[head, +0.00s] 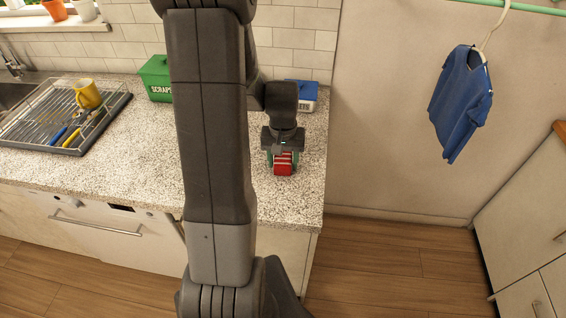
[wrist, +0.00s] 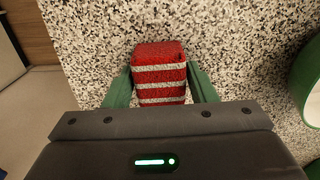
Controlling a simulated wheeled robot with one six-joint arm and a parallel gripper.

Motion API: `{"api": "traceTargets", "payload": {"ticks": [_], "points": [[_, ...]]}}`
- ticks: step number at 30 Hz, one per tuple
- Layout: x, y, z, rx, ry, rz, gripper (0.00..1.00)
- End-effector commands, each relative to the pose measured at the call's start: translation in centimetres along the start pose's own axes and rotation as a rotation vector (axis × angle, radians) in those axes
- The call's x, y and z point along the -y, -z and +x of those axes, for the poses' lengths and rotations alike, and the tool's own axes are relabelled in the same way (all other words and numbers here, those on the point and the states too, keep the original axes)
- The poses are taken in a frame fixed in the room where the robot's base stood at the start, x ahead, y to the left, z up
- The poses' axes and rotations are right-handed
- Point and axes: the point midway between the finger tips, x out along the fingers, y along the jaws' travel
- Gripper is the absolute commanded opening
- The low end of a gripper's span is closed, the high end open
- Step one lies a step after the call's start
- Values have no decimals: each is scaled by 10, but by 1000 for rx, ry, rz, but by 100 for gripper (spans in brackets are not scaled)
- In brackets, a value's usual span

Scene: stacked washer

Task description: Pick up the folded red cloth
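The folded red cloth (head: 283,164) with pale stripes lies on the speckled counter near its front right part. It also shows in the wrist view (wrist: 160,72), upper middle. My gripper (head: 282,158) is down over it, with one green finger on each side. In the wrist view my gripper (wrist: 160,85) has its fingers close along the cloth's left and right sides. I cannot tell whether they press on it or leave a thin gap. The cloth's near end is hidden by the gripper body.
A green scraps box (head: 156,79) and a blue and white box (head: 306,96) stand at the back of the counter (head: 150,160). A dish rack (head: 62,112) with a yellow mug (head: 88,93) is at left. A blue shirt (head: 461,103) hangs at right.

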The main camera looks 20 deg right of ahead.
Motion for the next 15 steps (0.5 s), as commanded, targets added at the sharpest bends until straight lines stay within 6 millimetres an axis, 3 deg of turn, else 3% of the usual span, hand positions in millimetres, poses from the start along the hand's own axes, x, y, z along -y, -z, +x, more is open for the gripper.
{"api": "traceTargets", "payload": {"ticks": [1, 4, 15], "points": [[0, 0, 0, 0, 0, 0, 41], [0, 0, 0, 0, 0, 0, 25], [0, 1, -9, -4, 0, 0, 24]]}}
